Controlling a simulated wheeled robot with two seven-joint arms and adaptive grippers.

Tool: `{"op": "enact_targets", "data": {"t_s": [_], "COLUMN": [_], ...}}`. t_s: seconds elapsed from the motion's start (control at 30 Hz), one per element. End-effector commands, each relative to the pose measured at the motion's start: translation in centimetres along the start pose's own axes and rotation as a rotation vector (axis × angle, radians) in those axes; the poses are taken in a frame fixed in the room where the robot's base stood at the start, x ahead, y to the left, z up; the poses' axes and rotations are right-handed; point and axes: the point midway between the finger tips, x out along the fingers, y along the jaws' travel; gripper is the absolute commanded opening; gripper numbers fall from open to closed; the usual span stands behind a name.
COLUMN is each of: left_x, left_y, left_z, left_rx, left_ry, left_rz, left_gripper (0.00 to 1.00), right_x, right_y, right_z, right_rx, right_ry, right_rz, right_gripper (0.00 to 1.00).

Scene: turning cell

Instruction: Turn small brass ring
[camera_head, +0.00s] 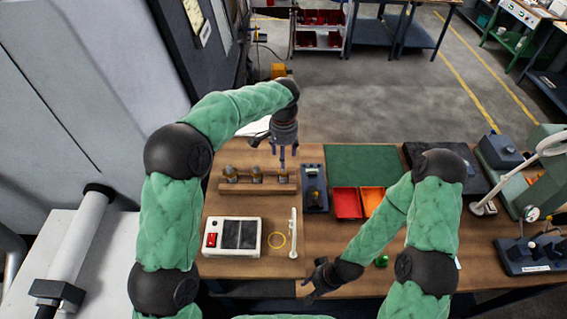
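A thin yellow, brass-coloured ring (276,241) lies flat on the wooden bench, left of a white bar-shaped tool. A wooden rack (235,188) behind it carries a few small brass-coloured pieces (256,175). My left gripper (284,157) points down just above the rack's right end, over the piece there (283,177). Its fingers look apart, and I see nothing held between them. My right gripper (307,289) is low near the bench's front edge, right of the ring. Its fingers look apart and empty.
A white device with a red switch (232,237) stands at front left, near a white tool (293,232). Red (347,203) and orange (371,200) bins, a dark device (314,188) and a green mat (362,165) lie centrally. A green machine (540,170) stands right.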

Motion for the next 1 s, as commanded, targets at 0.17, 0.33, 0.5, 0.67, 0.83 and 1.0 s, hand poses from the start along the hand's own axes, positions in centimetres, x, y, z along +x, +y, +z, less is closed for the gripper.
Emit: {"op": "enact_targets", "data": {"t_s": [0.17,0.33,0.5,0.67,0.83,1.0], "left_x": [-3.0,-4.5,-4.9,-4.9,-4.9,-4.9], "left_y": [0.0,0.0,0.0,0.0,0.0,0.0], "left_z": [-0.1,0.0,0.0,0.0,0.0,0.0], "left_rx": [0.000,0.000,0.000,0.000,0.000,0.000], "left_ry": [0.002,0.001,0.000,0.000,0.000,0.000], "left_rz": [-0.001,0.000,0.000,0.000,0.000,0.000], "left_gripper": [0.58,0.58,0.58,0.58,0.58,0.58], "right_x": [0.0,0.0,0.0,0.0,0.0,0.0], "right_y": [0.0,0.0,0.0,0.0,0.0,0.0], "right_z": [0.0,0.0,0.0,0.0,0.0,0.0], "right_rx": [0.000,0.000,0.000,0.000,0.000,0.000], "right_ry": [0.000,0.000,0.000,0.000,0.000,0.000], "right_rz": [0.000,0.000,0.000,0.000,0.000,0.000], "right_gripper": [0.40,0.40,0.40,0.40,0.40,0.40]}}
